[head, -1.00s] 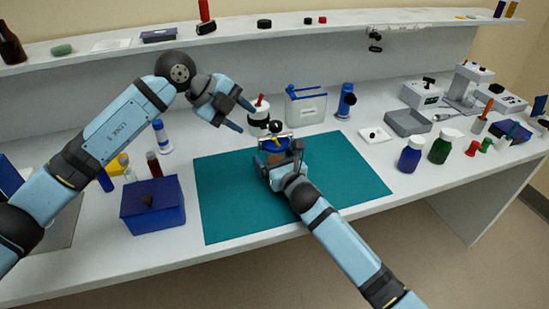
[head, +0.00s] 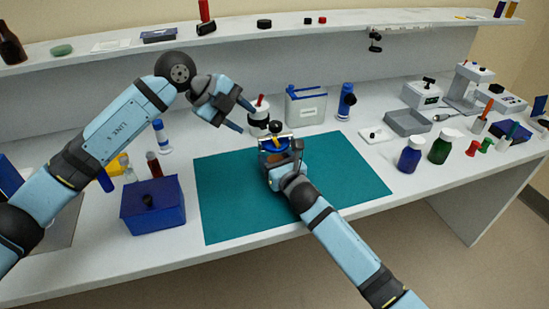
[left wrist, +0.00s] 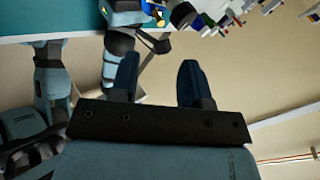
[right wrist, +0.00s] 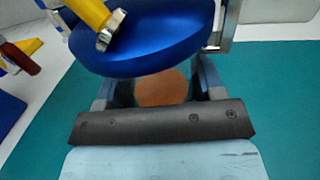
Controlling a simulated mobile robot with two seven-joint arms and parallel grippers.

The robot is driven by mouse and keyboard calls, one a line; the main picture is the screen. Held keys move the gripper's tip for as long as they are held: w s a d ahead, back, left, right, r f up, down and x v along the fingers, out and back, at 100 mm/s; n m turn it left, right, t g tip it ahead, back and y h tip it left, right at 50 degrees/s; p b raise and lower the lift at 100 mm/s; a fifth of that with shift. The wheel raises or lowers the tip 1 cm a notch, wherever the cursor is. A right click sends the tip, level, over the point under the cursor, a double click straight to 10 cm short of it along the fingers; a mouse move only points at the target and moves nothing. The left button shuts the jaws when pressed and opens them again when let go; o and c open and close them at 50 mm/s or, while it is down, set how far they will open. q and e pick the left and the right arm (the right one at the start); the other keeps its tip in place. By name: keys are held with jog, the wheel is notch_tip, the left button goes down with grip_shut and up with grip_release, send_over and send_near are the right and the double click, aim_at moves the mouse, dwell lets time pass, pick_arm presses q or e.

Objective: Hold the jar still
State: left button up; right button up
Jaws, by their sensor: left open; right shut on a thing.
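The jar has a brown body (right wrist: 162,88) and a broad blue lid (right wrist: 140,52), and stands near the back edge of the teal mat. In the head view its blue lid (head: 274,145) shows just beyond my right gripper (head: 280,168). In the right wrist view my right gripper (right wrist: 158,88) is shut on the jar, one finger each side of the brown body below the lid. A yellow bar with a silver end (right wrist: 95,20) lies above the lid. My left gripper (head: 242,116) is open and empty, raised to the left of the jar.
The teal mat (head: 235,205) is mostly clear. A blue box (head: 153,208) stands left of it. A white bottle with a black band (head: 259,118) and a clear blue-lidded container (head: 306,107) stand behind. Blue (head: 410,156) and green (head: 440,149) bottles stand right.

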dwell(0.4)
pick_arm(q)
jog(key=shift+d+f, duration=0.1)
jog(key=c, duration=0.5)
jog(key=shift+s+d+f+m+h, duration=0.2)
jog(key=shift+s+d+m+h, duration=0.05)
jog(key=shift+d+m+h, duration=0.05)
grip_shut()
jog(key=s+d+f+m+t+h, duration=0.3)
jog(key=s+d+m+t+h, duration=0.2)
jog(key=s+d+m+h, duration=0.45)
jog(key=s+a+f+n+t+y, duration=0.3)
jog(key=a+f+t+y, duration=0.4)
jog(key=t+y, duration=0.5)
jog(key=shift+s+a+f+y, duration=0.25)
jog(key=shift+s+f+y, duration=0.15)
jog(key=shift+s+y, duration=0.05)
